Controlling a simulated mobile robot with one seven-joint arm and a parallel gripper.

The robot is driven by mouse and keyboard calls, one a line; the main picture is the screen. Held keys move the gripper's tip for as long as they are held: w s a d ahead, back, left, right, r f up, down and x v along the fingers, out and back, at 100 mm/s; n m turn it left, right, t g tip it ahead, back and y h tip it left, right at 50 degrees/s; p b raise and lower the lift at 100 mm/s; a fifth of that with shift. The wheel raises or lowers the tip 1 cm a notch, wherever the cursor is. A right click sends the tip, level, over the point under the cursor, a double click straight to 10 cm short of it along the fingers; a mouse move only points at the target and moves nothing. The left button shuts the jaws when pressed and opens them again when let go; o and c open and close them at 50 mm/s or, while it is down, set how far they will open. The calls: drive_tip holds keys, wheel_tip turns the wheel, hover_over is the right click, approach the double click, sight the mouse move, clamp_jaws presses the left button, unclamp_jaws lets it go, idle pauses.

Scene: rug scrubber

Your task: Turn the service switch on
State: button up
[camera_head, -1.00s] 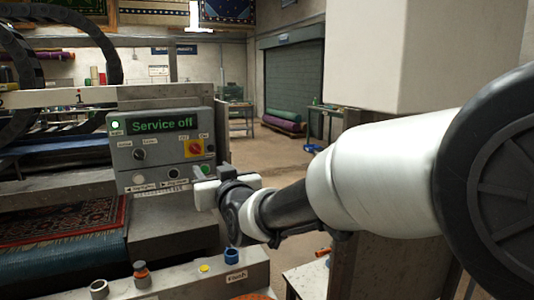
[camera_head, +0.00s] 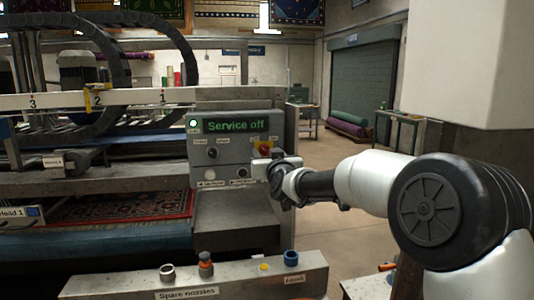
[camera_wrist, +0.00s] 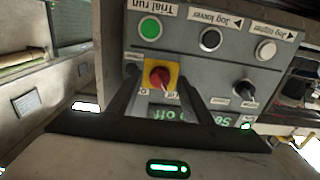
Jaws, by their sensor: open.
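The control panel (camera_head: 232,128) has a green display (camera_head: 236,125) that reads "Service off". A red rotary knob on a yellow plate (camera_head: 263,146) sits on the panel's right side, partly hidden by my gripper (camera_head: 264,166). In the wrist view the panel appears upside down, with the red knob (camera_wrist: 159,76) upright in the middle. My gripper (camera_wrist: 162,88) is open, its two dark fingers pointing at the panel on either side of the knob. I cannot tell whether they touch it.
Close to the knob are a green button (camera_wrist: 150,28), a black button (camera_wrist: 211,39), a white button (camera_wrist: 265,49) and a black selector (camera_wrist: 245,89). A bench with spare nozzles (camera_head: 190,281) stands in front. Open floor (camera_head: 325,190) lies right of the machine.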

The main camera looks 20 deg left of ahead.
drive_tip(key=shift+w+a, duration=0.2)
drive_tip(key=shift+w, duration=0.2)
drive_tip(key=shift+c, duration=0.4)
drive_tip(key=c, duration=1)
